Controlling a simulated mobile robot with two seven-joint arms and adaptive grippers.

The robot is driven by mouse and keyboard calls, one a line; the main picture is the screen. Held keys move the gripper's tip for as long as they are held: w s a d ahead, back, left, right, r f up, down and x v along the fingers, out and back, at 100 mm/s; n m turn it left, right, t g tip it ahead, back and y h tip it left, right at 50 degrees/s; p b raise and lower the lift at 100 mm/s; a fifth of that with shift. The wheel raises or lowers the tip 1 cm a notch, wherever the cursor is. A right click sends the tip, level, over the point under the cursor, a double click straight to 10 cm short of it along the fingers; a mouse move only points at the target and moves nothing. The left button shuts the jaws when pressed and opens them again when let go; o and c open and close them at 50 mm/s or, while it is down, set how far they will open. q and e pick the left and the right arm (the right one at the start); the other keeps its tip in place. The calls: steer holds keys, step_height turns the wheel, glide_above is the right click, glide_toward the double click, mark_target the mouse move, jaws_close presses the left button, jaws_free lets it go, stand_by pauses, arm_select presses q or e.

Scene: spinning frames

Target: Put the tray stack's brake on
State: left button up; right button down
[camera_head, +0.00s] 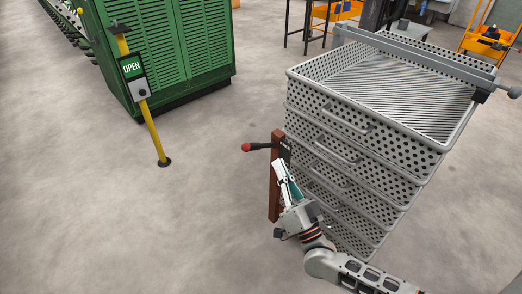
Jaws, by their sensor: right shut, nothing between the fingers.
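The tray stack (352,122) is several grey perforated trays piled up on the right. At its left side stands a reddish-brown post (275,199). A black lever with a red knob (246,147) sticks out to the left from near the post's top, roughly level. My right gripper (279,166) is shut and empty, in front of the post and just below the lever; I cannot tell whether it touches either. My right arm comes in from the lower right and hides the stack's lower front corner. My left gripper is out of view.
A green slatted machine (185,50) stands at the upper left. In front of it is a yellow post (152,128) with an OPEN sign (131,67). A grey bar (420,57) lies across the stack's top.

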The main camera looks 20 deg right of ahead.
step_height(320, 180, up, 4)
glide_above(259, 147)
steer(key=s+d, duration=0.1)
steer(key=s, duration=0.2)
steer(key=shift+w+a+f+b, duration=0.2)
steer(key=shift+a+f+b, duration=0.05)
steer(key=shift+f+b, duration=0.3)
steer(key=shift+w+a+f+b, duration=0.2)
steer(key=shift+f+b, duration=0.2)
steer(key=shift+f, duration=0.15)
steer(key=shift+w+a+f, duration=0.1)
steer(key=shift+a+f, duration=0.2)
steer(key=shift+f, duration=0.15)
steer(key=shift+a, duration=0.1)
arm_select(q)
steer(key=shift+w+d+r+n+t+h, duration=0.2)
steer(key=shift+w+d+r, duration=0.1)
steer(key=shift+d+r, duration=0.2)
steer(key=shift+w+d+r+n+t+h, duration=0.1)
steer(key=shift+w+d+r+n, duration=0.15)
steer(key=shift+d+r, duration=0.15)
arm_select(e)
steer(key=shift+r, duration=0.1)
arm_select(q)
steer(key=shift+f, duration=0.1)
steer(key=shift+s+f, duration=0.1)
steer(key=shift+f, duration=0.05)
